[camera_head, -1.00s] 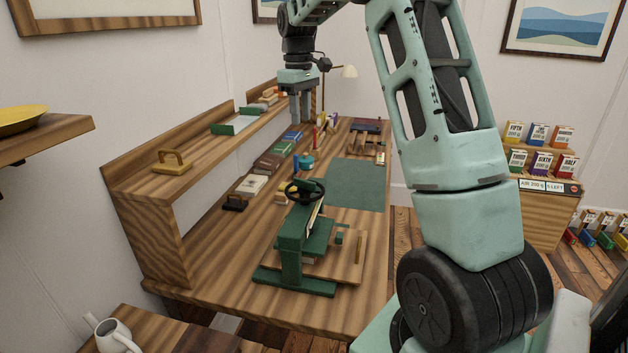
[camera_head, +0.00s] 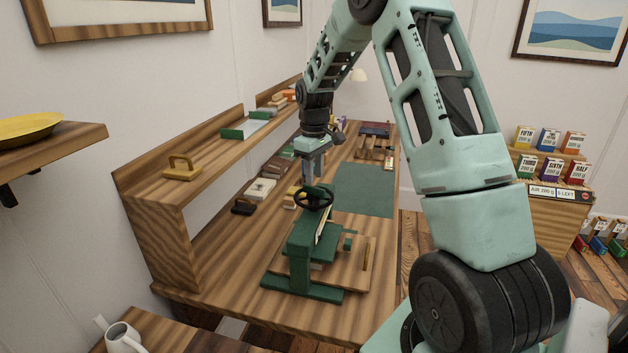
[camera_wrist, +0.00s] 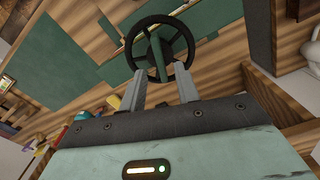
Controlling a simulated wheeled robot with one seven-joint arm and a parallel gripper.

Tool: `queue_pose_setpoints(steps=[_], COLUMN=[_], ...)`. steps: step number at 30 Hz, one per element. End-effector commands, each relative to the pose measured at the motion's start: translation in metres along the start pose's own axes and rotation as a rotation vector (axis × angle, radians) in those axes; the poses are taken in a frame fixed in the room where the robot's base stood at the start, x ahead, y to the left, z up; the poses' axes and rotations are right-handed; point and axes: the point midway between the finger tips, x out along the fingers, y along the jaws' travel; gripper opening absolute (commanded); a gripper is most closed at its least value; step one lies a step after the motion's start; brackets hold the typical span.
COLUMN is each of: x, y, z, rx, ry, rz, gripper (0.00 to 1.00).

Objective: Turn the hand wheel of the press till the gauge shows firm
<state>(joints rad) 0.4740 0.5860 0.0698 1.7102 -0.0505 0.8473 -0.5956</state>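The green press (camera_head: 308,245) stands on the near part of the wooden desk, with a dark spoked hand wheel (camera_head: 313,198) on top. My gripper (camera_head: 313,180) points down just above and behind the wheel. In the wrist view the wheel (camera_wrist: 160,48) lies just past my two grey fingers (camera_wrist: 158,84), which are spread apart with a gap between them. I see nothing held between the fingers, and I cannot tell whether they touch the rim. I cannot make out a gauge reading in either view.
The desk (camera_head: 210,265) has a green mat (camera_head: 364,190) behind the press. A shelf along the left holds a wooden-handled block (camera_head: 182,167). Small items and books (camera_head: 262,189) lie under it.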

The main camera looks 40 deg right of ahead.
Motion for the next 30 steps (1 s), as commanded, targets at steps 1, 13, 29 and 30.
queue_pose_setpoints(steps=[1, 13, 29, 30], x=[0.008, 0.036, 0.036, 0.036], y=[-0.001, 0.000, 0.000, 0.000], z=[0.001, 0.000, 0.000, 0.000], rx=[0.000, -0.001, 0.002, 0.006], ry=[-0.004, 0.000, 0.000, 0.000], rz=[-0.003, 0.001, 0.000, 0.000], gripper=[0.32, 0.32, 0.00, 0.00])
